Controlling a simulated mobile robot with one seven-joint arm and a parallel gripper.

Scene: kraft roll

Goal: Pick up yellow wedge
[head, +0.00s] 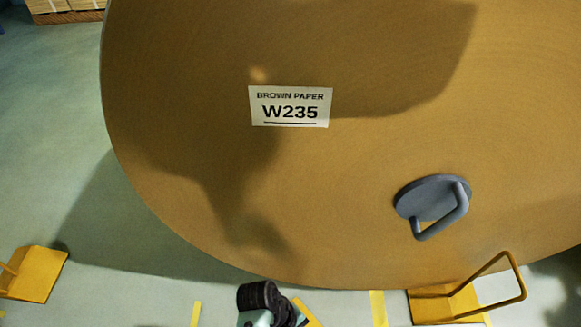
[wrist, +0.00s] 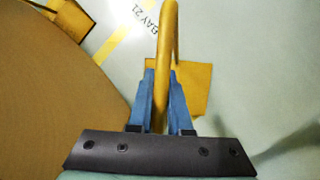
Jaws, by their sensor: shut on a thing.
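In the wrist view, my gripper (wrist: 162,78) has its two blue fingers closed on the upright bar handle of a yellow wedge (wrist: 193,88). The handle passes between the fingers and the wedge's flat plate shows beyond them, to the right. I cannot tell whether this wedge touches the floor. In the head view, a small part of this yellow wedge (head: 308,314) shows at the bottom middle beside my dark wrist; the fingers are hidden there. Another yellow wedge (head: 432,308) with a bent handle lies at lower right, and one (head: 35,275) at lower left.
A huge brown paper roll (head: 330,200) labelled W235 fills the head view, with a grey handled disc (head: 430,198) on its face. In the wrist view the roll (wrist: 50,110) is close on the left. Yellow floor tape (wrist: 115,37) and open floor (wrist: 270,80) lie beyond.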

